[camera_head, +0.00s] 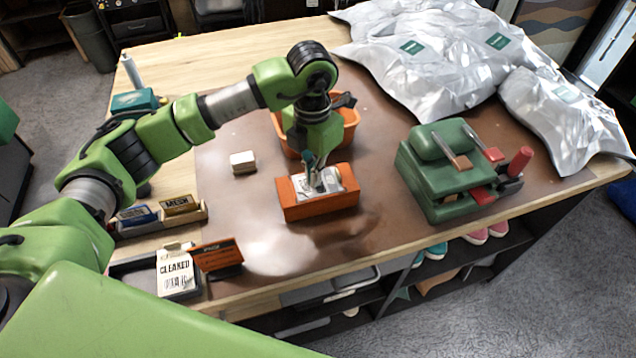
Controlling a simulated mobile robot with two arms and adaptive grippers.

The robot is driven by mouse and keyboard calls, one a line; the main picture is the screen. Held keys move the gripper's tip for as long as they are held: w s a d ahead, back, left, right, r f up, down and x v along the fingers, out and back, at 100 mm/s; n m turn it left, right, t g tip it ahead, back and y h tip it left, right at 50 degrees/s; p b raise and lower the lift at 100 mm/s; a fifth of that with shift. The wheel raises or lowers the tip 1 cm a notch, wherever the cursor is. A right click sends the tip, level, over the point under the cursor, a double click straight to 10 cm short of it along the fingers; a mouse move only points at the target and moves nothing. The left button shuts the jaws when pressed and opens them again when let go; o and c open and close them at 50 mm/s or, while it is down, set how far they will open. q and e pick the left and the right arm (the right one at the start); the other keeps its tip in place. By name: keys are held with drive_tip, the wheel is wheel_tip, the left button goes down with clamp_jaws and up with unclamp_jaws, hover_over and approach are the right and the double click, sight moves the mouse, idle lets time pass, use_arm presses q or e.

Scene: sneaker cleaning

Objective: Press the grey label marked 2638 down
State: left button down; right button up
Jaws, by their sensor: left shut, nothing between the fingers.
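An orange block-like holder (318,208) stands on the brown mat, near the middle of the table. A grey-white label (341,179) lies on its top; no number can be read on it. My left gripper (318,183) points down at the label from above, with its fingers shut and nothing between them. The fingertips are at or very close to the label's surface; I cannot tell whether they touch. They hide part of the label. My right gripper is not in view.
An orange bin (351,120) stands just behind the holder. A small pale stack (243,162) lies to the left. A green press-like device (435,180) stands at the right, with silver bags (425,70) behind. A "CLEANED" card box (177,274) stands front left. Front mat is clear.

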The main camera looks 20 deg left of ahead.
use_arm(q)
drive_tip(key=shift+s+f+b, duration=0.1)
drive_tip(key=shift+f+b, duration=0.2)
drive_tip(key=shift+b, duration=0.1)
idle(1.1)
drive_tip(key=shift+r+p, duration=0.5)
drive_tip(key=shift+r, duration=0.3)
wheel_tip(320, 180, up, 7)
drive_tip(key=p, duration=0.3)
drive_tip(key=shift+f, duration=0.2)
